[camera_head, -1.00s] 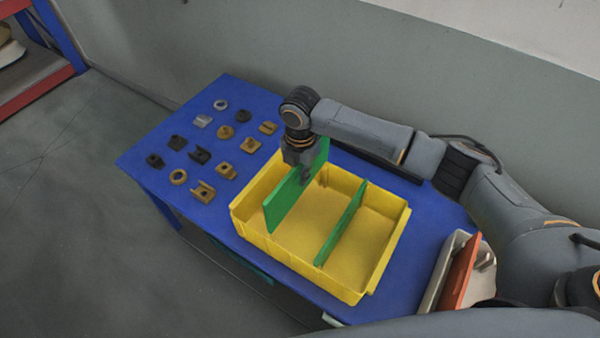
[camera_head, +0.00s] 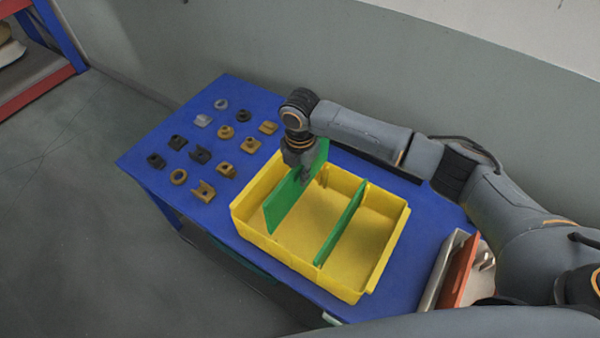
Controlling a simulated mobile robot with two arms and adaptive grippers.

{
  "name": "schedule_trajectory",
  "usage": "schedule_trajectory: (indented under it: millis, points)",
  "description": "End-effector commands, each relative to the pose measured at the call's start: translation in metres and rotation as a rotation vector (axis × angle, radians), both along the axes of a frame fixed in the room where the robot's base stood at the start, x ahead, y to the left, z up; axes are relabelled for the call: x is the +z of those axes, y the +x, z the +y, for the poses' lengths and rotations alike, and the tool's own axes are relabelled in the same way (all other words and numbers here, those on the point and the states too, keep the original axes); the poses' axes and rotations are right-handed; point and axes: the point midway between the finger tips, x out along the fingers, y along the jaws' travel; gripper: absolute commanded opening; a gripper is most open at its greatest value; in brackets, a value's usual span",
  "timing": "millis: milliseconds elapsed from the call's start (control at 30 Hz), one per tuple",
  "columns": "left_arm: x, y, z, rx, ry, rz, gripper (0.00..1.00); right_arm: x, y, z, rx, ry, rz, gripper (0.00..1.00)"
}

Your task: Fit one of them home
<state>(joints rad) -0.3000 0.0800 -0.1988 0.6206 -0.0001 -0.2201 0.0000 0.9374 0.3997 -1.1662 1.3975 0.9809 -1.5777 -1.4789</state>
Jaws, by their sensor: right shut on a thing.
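A yellow bin (camera_head: 300,278) stands on the blue table. A green divider (camera_head: 338,226) stands across its inside, right of the middle. My right gripper (camera_head: 303,176) is over the left part of the bin, shut on another green divider (camera_head: 284,204). That divider stands nearly upright, parallel to the first one, with its top above the bin's rim. Its lower edge is inside the bin; I cannot tell whether it sits in slots or touches the floor. The gripper hides part of its top edge. My left gripper is not in view.
Several small brown, black and grey parts (camera_head: 202,155) lie in rows on the table's left side. A pale holder with a reddish-orange plate (camera_head: 458,270) stands at the table's right end. Bare blue table (camera_head: 240,95) shows at the back left.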

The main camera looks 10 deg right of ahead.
Motion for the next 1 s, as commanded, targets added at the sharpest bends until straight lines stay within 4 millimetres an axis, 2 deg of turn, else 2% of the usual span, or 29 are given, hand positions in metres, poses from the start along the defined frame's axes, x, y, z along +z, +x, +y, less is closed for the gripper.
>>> schedule_trajectory:
  millis: [233,1000]
  points:
    - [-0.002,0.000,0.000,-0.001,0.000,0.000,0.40,-0.002,0.000,0.000,0.000,0.001,-0.001,0.00]
    - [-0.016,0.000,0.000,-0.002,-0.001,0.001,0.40,-0.029,0.000,0.000,0.000,0.001,-0.001,0.00]
